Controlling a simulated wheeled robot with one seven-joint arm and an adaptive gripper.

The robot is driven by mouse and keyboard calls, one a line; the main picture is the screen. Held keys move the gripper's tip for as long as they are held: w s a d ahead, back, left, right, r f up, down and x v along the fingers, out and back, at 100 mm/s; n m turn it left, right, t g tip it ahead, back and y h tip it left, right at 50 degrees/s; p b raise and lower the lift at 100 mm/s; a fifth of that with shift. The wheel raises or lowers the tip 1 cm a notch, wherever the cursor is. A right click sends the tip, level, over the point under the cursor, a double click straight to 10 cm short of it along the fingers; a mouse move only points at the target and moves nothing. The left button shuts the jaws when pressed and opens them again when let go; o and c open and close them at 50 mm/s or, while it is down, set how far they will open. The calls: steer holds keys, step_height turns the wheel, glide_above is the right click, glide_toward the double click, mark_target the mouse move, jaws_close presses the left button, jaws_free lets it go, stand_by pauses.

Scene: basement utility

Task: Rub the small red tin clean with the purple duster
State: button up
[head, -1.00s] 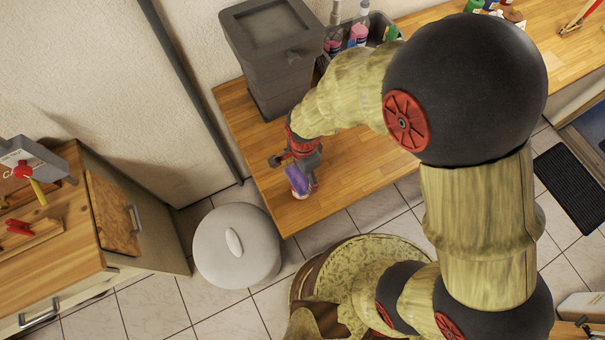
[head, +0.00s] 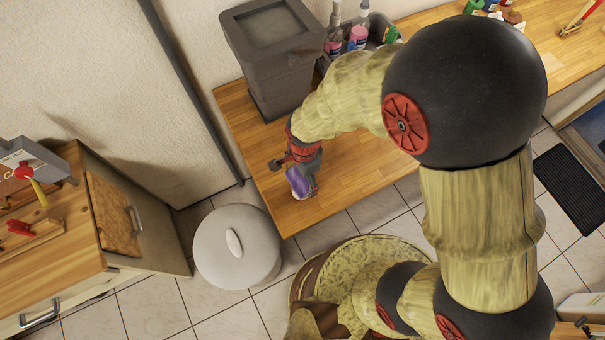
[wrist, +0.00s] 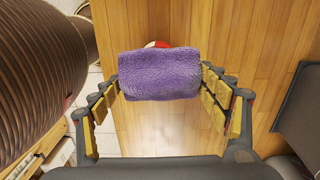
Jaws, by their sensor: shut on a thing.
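My gripper (wrist: 160,76) is shut on the purple duster (wrist: 158,76), a rolled, textured cloth held crosswise between the two fingers. In the head view my gripper (head: 303,178) and the duster (head: 298,184) are over the near left end of the wooden worktop. A small red and white thing, seemingly the small red tin (wrist: 158,44), shows just past the upper edge of the duster in the wrist view. Most of it is hidden behind the duster, and I cannot tell whether they touch. I cannot make the tin out in the head view.
A dark grey lidded bin (head: 268,60) stands on the worktop (head: 340,185) behind my gripper. Spray bottles (head: 357,35) stand beside it. A round white pedal bin (head: 236,247) is on the floor in front. The worktop right of my gripper is clear.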

steer(key=shift+w, duration=0.5)
step_height(320, 180, up, 7)
steer(key=p, duration=0.5)
steer(key=shift+a+f, duration=0.1)
stand_by(0.5)
